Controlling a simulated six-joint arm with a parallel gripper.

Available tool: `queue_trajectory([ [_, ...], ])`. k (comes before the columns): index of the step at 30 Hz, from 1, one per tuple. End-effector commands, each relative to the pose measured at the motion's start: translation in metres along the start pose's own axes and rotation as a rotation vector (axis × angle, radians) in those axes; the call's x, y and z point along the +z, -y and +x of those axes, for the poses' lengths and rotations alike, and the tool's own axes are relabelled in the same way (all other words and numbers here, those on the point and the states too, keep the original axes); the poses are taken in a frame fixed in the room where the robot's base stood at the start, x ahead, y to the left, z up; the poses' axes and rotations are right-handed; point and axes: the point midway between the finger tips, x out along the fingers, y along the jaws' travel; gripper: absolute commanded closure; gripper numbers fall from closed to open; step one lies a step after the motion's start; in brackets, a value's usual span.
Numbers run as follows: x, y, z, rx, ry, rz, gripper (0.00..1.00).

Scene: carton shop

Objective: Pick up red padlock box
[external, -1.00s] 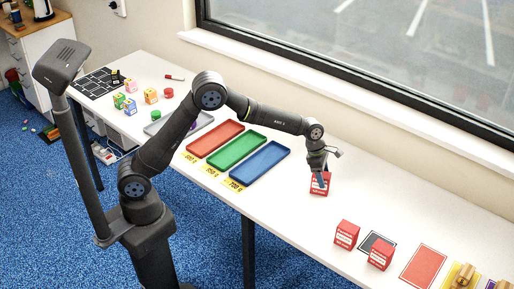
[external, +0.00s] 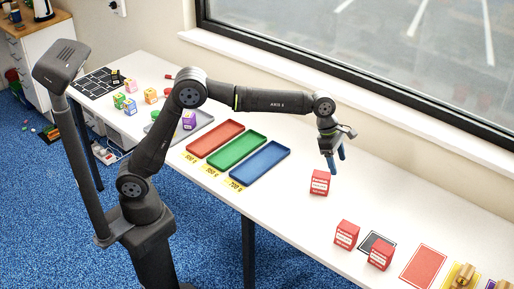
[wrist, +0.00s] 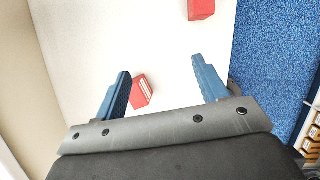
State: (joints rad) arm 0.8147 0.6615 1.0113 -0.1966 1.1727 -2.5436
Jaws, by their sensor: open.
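A red padlock box (external: 320,183) with a white label stands on the white table, right of the blue tray. Two more red boxes stand nearer the front right, one on the left (external: 346,234) and one on the right (external: 380,255). My gripper (external: 337,166) is open and empty, raised above and slightly right of the first box. In the wrist view, my blue fingers (wrist: 162,85) are spread apart. One red box (wrist: 141,92) shows between them, close to the left finger, and another (wrist: 201,9) is at the top edge.
Red (external: 215,138), green (external: 238,151) and blue (external: 260,164) trays lie left of the box. A black-framed mat (external: 376,241) and a red mat (external: 423,267) lie at the front right. Small coloured blocks (external: 150,95) stand at the far left. The window wall runs behind the table.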

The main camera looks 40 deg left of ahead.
Motion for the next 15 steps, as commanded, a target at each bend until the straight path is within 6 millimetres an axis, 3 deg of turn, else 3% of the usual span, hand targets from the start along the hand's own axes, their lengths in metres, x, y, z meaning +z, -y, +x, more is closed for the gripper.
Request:
queue_trajectory([
  [1, 0.012, 0.025, 0.005, -0.015, 0.008, 0.039, 0.34],
  [3, 0.026, 0.055, 0.011, -0.032, 0.021, 0.084, 0.34],
  [7, 0.044, 0.102, 0.017, -0.059, 0.043, 0.151, 0.34],
  [9, 0.030, 0.095, 0.044, -0.057, 0.035, 0.140, 0.34],
  [15, 0.024, 0.095, 0.076, -0.055, 0.039, 0.140, 0.34],
])
